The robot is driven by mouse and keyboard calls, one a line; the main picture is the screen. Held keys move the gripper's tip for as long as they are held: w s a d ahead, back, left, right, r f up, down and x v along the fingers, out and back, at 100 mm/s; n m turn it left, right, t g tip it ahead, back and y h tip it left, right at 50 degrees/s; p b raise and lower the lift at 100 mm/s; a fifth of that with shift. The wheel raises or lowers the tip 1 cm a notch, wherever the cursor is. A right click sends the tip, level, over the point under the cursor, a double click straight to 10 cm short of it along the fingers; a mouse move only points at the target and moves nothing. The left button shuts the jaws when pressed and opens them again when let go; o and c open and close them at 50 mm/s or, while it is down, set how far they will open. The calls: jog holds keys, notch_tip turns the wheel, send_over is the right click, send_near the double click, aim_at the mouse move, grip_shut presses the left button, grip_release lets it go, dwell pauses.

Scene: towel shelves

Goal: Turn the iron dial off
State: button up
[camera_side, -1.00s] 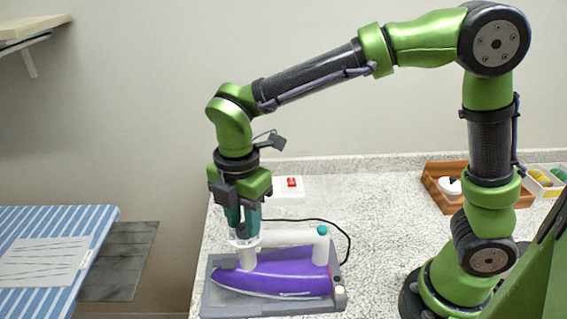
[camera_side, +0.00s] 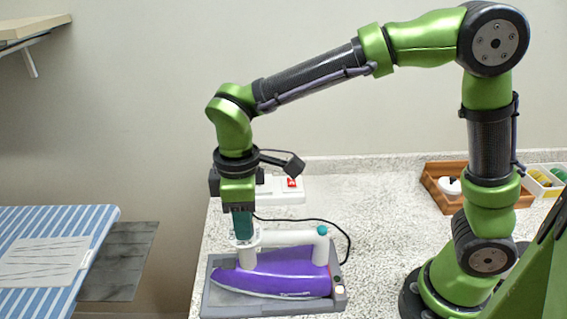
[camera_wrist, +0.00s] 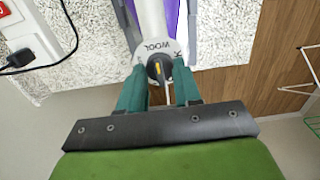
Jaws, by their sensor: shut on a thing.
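The purple iron (camera_side: 272,274) with a white handle (camera_side: 290,238) rests on a grey stand (camera_side: 215,300) on the speckled counter. Its white dial (camera_wrist: 156,60) is at the front of the handle; "WOOL" and part of another marking can be read around a dark knob with a yellow pointer mark. My gripper (camera_side: 243,238) points down over the dial in the side view. In the wrist view, the teal fingers of my gripper (camera_wrist: 160,80) stand on both sides of the knob and are shut on it. The fingers partly cover the dial's other markings.
A white power strip with a red switch (camera_side: 291,183) lies behind the iron; a black cord (camera_side: 345,240) curves beside it. A wooden tray (camera_side: 432,184) with a white lidded item is at the right. A striped ironing board (camera_side: 50,222) is at the left.

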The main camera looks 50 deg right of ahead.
jog(key=m, duration=0.4)
jog(key=shift+m, duration=0.4)
jog(key=m, duration=1.3)
jog(key=shift+m, duration=0.3)
jog(key=m, duration=0.4)
jog(key=shift+m, duration=0.3)
jog(key=m, duration=0.8)
jog(key=shift+m, duration=0.4)
jog(key=m, duration=0.4)
jog(key=shift+m, duration=0.3)
